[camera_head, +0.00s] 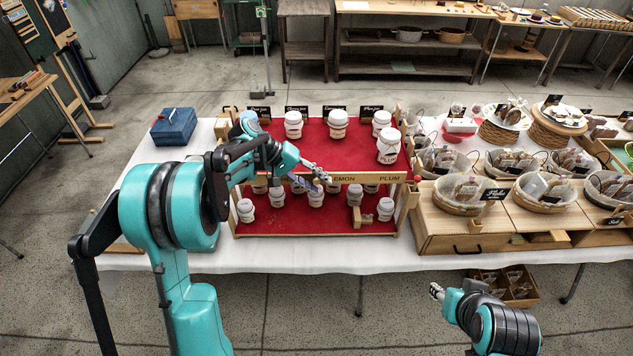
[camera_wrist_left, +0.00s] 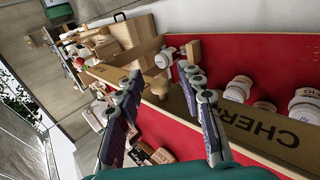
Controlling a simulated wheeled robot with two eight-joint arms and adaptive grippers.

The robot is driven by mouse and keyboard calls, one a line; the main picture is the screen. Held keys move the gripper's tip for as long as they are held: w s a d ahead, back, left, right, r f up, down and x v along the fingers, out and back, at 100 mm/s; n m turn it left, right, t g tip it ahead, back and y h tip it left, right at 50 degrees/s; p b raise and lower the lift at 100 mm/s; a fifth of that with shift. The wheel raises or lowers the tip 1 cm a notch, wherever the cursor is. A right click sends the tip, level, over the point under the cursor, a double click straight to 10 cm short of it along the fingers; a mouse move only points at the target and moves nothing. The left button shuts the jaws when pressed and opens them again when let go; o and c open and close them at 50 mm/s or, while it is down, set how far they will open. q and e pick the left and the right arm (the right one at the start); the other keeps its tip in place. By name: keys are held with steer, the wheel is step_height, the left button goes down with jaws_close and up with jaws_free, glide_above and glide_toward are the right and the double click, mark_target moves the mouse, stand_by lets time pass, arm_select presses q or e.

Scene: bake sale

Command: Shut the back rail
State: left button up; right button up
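A wooden rail lettered LEMON and PLUM (camera_head: 365,178) crosses the middle of the red-lined jar display (camera_head: 300,213). White jars stand in front of it and behind it. Whether this is the back rail I cannot tell for sure. My left gripper (camera_head: 320,175) is over the rail's left part, and its arm hides the lettering there. In the left wrist view the rail shows CHERR (camera_wrist_left: 262,128), and my left gripper's fingers (camera_wrist_left: 165,110) are spread with nothing held. The rail runs behind them; contact is unclear. My right gripper (camera_head: 437,291) is low, in front of the table, its fingers too small to judge.
A blue box (camera_head: 174,127) sits on the white cloth at left. A large jar (camera_head: 389,146) stands near the display's right end. Wooden crates with baskets (camera_head: 457,193) adjoin on the right. The cloth in front of the display (camera_head: 310,256) is clear.

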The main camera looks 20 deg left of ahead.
arm_select(q)
steer(key=v, duration=1.2)
steer(key=s+d+f+t+y+b, duration=0.1)
steer(key=s+d+f+y+b, duration=0.2)
steer(key=s+d, duration=0.6)
steer(key=s+f+m+t+y+b, duration=0.1)
steer(key=s+f+y, duration=0.1)
steer(key=s, duration=0.5)
steer(key=s+f+m+t+y+b, duration=0.1)
steer(key=s+f+m+t+y, duration=0.1)
steer(key=s+f, duration=0.3)
steer(key=shift+s+a+f+t+y, duration=0.3)
steer(key=shift+s+a+y, duration=0.35)
steer(key=shift+s, duration=0.7)
steer(key=shift+d, duration=0.15)
